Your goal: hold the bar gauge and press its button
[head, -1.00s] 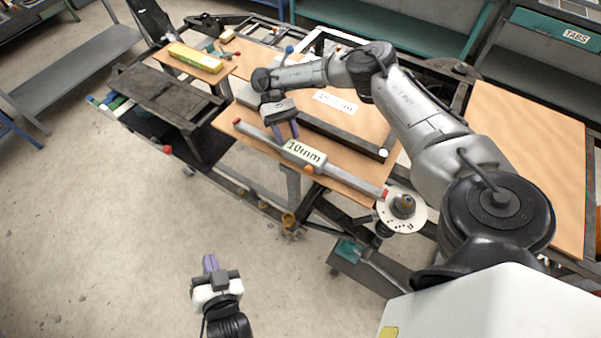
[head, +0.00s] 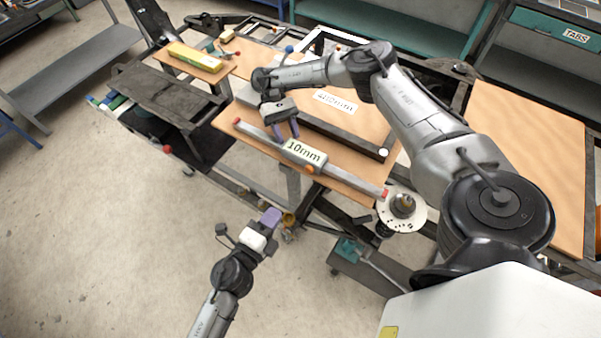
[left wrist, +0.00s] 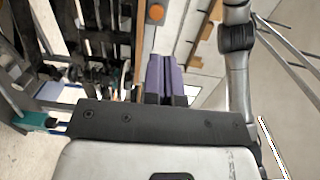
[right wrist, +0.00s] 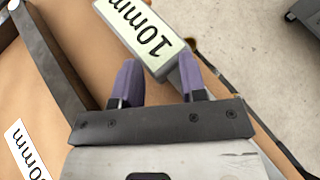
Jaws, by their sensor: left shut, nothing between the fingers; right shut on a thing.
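The bar gauge (head: 345,176) is a long grey bar with red ends and a pale "10mm" display (head: 304,152). It lies along the front edge of the wooden bench top. An orange button (head: 309,169) shows on its near side. My right gripper (head: 288,134) is shut on the bar left of the display; the right wrist view shows the gauge (right wrist: 172,58) between its purple fingers. My left gripper (head: 271,217) is shut and empty, in front of and below the bench, apart from the gauge. An orange round thing (left wrist: 156,12) shows beyond its fingers in the left wrist view.
A dark rail (head: 345,138) lies behind the gauge, near a white label (head: 335,101). A round white plate with a knob (head: 403,210) is beside the gauge's right end. A yellow box (head: 196,57) lies at the back left. The floor before the bench is open.

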